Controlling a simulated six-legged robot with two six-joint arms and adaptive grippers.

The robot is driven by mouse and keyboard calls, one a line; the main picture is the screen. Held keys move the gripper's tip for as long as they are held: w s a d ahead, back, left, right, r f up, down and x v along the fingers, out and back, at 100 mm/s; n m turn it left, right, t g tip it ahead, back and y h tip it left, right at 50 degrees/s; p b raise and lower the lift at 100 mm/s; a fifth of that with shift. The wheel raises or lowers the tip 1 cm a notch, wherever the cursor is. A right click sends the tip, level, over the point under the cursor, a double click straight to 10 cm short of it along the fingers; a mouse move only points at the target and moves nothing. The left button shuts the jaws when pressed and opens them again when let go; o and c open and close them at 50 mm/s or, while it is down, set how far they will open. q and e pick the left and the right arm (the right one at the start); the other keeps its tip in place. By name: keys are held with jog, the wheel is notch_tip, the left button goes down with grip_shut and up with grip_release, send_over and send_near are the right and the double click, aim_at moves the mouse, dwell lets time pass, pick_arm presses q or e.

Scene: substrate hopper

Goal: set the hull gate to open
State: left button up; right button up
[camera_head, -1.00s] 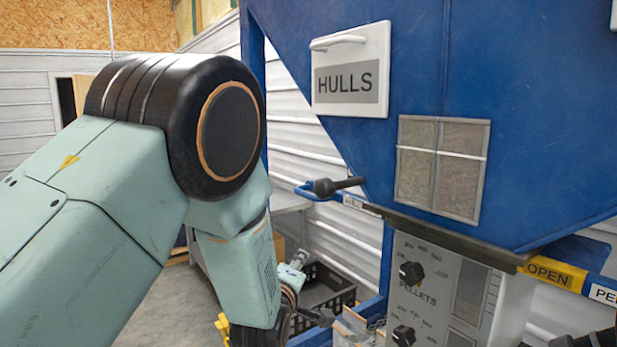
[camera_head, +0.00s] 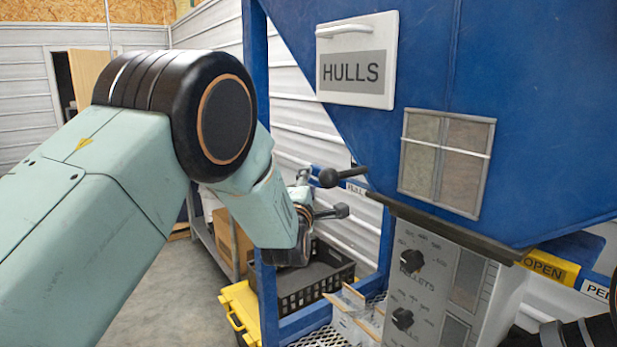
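The hull gate handle (camera_head: 329,177), a black ball on a short dark rod, sticks out at the left of the blue hopper, by a small label starting "HULL" (camera_head: 356,188). A white plate reading HULLS (camera_head: 352,72) is above it. My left gripper (camera_head: 322,194) is open, just left of and below the handle ball. One finger is left of the ball and the other below it. I cannot tell whether either touches it. A dark part of my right arm (camera_head: 585,330) shows at the lower right; its fingers do not show.
A yellow OPEN label (camera_head: 546,268) sits on the right-hand blue bar. A grey panel with PELLETS knobs (camera_head: 430,290) stands below the hopper (camera_head: 540,110). A black crate (camera_head: 315,285), a yellow container (camera_head: 240,305) and a blue frame post (camera_head: 257,60) are near my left arm.

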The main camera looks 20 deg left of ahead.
pick_arm(q)
jog(key=shift+w+r, duration=0.15)
jog(key=shift+w, duration=0.6)
jog(key=shift+w+d, duration=0.2)
jog(key=shift+w, duration=0.05)
jog(key=shift+a, duration=0.2)
jog(key=shift+c, duration=0.6)
grip_shut()
